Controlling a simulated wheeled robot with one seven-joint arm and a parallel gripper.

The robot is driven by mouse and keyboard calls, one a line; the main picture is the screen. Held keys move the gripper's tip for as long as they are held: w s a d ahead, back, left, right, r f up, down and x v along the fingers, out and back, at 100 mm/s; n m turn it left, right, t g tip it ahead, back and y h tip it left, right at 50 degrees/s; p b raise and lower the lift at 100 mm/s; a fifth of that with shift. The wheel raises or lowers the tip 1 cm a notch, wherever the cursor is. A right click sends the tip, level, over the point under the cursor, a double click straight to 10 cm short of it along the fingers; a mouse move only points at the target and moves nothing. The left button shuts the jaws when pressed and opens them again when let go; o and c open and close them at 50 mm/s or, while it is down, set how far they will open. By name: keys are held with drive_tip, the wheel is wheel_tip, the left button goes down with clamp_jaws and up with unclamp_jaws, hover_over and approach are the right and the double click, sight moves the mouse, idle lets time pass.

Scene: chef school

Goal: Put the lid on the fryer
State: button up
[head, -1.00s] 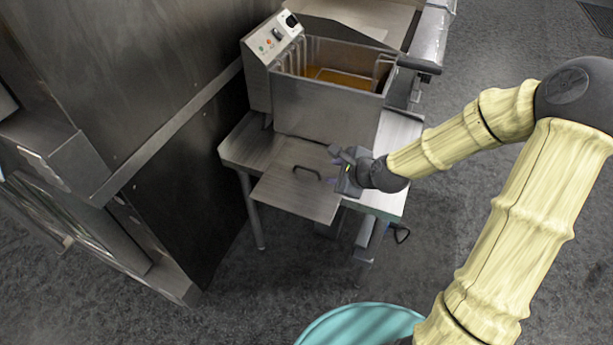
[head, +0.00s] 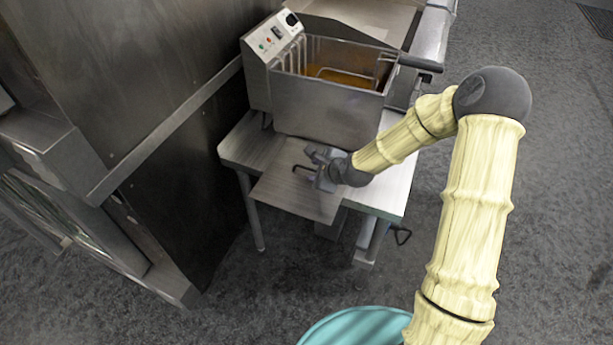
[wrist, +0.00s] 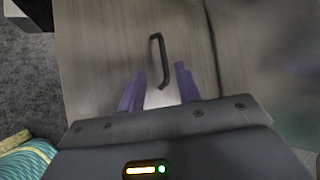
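The fryer (head: 325,109) is a steel box with a control panel, holding amber oil and a wire basket, open at the top. The lid (head: 290,193) is a flat steel plate lying on the table in front of it, overhanging the front edge. Its dark handle (wrist: 160,61) shows in the wrist view. My gripper (head: 312,165) is over the lid, just right of the handle in the head view. In the wrist view its purple fingers (wrist: 160,83) are apart, with the handle's near end between or just beyond their tips. I cannot tell whether they touch it.
The steel table (head: 393,190) has bare surface to the right of the lid. A tall dark steel cabinet (head: 130,70) stands close on the left. A teal round object (head: 355,328) is on the floor at the bottom. The basket's dark handle (head: 420,63) sticks out right.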

sight(308, 168)
drive_tip(key=shift+w+f, duration=0.1)
drive_tip(key=x, duration=0.5)
drive_tip(key=shift+w, duration=0.2)
drive_tip(key=shift+r, duration=0.25)
clamp_jaws()
